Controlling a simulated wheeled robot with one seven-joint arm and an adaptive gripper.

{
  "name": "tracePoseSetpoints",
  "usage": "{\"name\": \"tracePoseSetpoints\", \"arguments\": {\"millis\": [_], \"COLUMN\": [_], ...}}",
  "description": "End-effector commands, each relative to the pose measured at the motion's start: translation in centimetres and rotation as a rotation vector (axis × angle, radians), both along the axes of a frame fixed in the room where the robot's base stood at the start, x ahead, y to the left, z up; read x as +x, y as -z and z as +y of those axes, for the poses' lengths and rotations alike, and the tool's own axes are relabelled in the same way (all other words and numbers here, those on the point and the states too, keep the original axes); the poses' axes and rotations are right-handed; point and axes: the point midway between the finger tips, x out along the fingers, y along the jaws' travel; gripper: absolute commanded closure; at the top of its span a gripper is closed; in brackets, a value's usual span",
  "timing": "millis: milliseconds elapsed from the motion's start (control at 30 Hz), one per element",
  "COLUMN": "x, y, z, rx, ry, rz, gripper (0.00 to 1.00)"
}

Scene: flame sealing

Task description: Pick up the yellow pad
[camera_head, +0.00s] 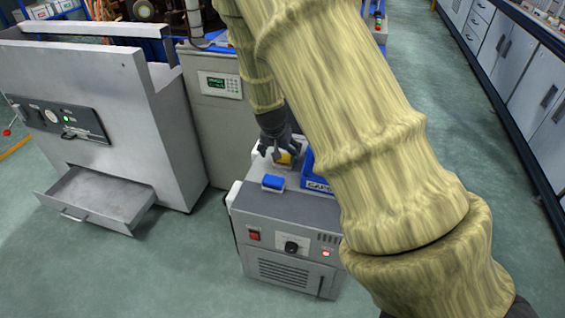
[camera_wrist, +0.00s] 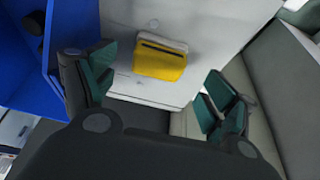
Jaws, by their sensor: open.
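The yellow pad (camera_wrist: 160,62) lies on the light grey top of a small cabinet, seen in the wrist view between and beyond my open fingers. It has a dark slot-like line and a pale edge along its far side. In the head view only a small part of the yellow pad (camera_head: 284,158) shows beneath my gripper (camera_head: 275,153). In the wrist view my gripper (camera_wrist: 158,92) is open and empty, with green-lined fingertips on either side of the pad's near end. I cannot tell the exact height of the fingers above the top.
A blue pad (camera_head: 273,182) lies on the front of the grey cabinet (camera_head: 285,228). A blue bin (camera_head: 317,183) stands right of the yellow pad, and its wall (camera_wrist: 58,50) is close to the left finger in the wrist view. A machine with an open drawer (camera_head: 97,196) stands left.

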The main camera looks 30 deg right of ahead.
Motion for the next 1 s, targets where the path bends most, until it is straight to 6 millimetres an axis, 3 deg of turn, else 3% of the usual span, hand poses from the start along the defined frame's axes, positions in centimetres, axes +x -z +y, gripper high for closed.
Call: {"name": "tracePoseSetpoints", "arguments": {"millis": [267, 567, 833, 1000], "x": [0.8, 0.9, 0.9, 0.9], "y": [3.5, 3.8, 3.8, 3.8], "z": [-1.4, -1.6, -1.5, -1.5], "rx": [0.0, -0.001, 0.0, 0.0], "ry": [0.0, 0.0, 0.0, 0.0], "rz": [0.001, -0.001, 0.0, 0.0], "gripper": [0.14, 0.14, 0.63, 0.68]}}
